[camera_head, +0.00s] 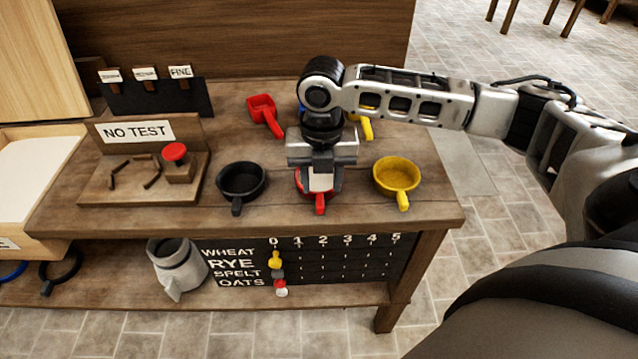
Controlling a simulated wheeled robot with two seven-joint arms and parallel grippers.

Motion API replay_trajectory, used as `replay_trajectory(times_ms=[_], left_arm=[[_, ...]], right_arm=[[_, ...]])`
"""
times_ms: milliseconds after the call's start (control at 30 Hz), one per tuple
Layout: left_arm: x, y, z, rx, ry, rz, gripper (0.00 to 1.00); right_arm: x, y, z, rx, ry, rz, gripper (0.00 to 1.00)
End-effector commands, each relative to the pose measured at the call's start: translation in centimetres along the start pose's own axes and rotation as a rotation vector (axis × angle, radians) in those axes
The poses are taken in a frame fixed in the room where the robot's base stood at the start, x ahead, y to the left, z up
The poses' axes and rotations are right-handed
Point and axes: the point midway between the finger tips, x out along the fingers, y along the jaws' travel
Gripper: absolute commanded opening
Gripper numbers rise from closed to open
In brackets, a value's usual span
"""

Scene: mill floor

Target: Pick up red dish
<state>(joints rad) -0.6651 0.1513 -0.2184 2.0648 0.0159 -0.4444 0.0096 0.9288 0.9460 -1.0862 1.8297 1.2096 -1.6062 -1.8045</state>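The red dish (320,206) stands near the front edge of the wooden table, between a black dish and a yellow dish. Its handle points toward me, and most of its bowl is hidden by my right gripper. My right gripper (321,183) points down directly over the red dish, with its fingertips at or just inside the bowl. I cannot tell whether the fingers touch the dish or how far apart they are. My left gripper is not in view.
The black dish (241,183) is to the left and the yellow dish (397,177) to the right. A red scoop (264,114) lies behind; blue and yellow items are partly hidden by my arm. A NO TEST stand (138,131) with a red button (174,152) is at left.

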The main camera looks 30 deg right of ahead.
Motion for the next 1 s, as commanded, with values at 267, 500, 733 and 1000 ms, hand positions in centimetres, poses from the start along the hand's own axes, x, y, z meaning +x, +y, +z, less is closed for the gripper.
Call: replay_trajectory(times_ms=[267, 500, 733, 1000], left_arm=[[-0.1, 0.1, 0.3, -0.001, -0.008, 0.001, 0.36], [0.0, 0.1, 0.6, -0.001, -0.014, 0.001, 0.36], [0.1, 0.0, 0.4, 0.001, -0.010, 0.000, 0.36], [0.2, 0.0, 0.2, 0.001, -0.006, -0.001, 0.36]], right_arm=[[4.0, 0.2, -0.4, 0.000, 0.002, -0.001, 0.40], [4.8, 0.2, -0.4, 0.000, 0.000, 0.000, 0.40], [4.8, 0.2, -0.4, -0.001, 0.000, 0.000, 0.04], [4.7, 0.2, -0.4, -0.001, -0.001, 0.001, 0.00]])
